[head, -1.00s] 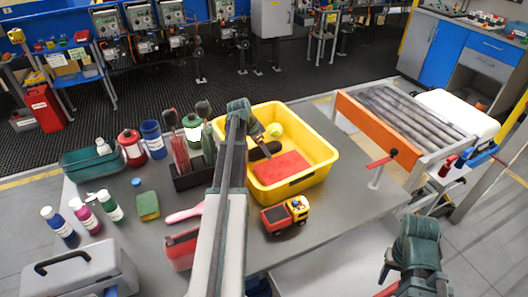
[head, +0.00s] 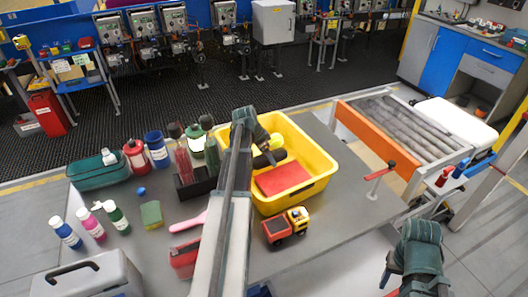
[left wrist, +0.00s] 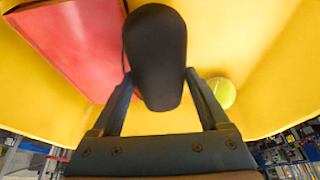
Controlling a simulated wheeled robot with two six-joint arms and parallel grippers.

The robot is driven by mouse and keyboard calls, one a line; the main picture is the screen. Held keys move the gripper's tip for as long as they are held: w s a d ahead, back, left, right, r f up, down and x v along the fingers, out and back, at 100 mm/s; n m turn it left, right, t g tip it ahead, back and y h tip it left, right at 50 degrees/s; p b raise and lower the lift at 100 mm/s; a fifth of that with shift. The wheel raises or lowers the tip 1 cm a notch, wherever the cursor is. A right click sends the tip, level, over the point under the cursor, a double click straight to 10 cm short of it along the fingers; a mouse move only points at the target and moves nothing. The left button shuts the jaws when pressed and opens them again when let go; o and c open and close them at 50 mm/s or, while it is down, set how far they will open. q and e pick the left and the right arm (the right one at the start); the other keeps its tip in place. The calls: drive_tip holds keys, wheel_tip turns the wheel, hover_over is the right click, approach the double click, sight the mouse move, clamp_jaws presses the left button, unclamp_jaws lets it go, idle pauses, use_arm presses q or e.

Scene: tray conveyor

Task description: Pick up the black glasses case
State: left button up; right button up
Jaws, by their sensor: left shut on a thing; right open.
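The black glasses case (head: 270,159) is in the yellow bin (head: 322,182), near its far left part. My left gripper (head: 268,147) reaches down into the bin from above and partly hides the case. In the left wrist view the dark, rounded case (left wrist: 155,45) sits between the two fingers of my left gripper (left wrist: 160,78), which is shut on it. I cannot tell whether the case touches the bin floor. My right gripper (head: 386,281) is open at the lower right, away from the bin and partly hidden by its own wrist.
A red box (head: 283,180) lies beside the case, and a tennis ball (head: 277,140) is beyond it. A toy truck (head: 286,226) stands in front of the bin. A dark holder (head: 195,184) with bottles is close left. The roller conveyor (head: 395,125) is at right.

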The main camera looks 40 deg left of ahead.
use_arm(q)
drive_tip(key=s+d, duration=0.1)
drive_tip(key=d, duration=0.3)
drive_tip(key=s+d, duration=0.2)
drive_tip(key=d, duration=0.2)
drive_tip(key=s+d+r+p, duration=0.1)
drive_tip(key=s+d, duration=0.1)
drive_tip(key=d, duration=0.2)
drive_tip(key=shift+s, duration=0.15)
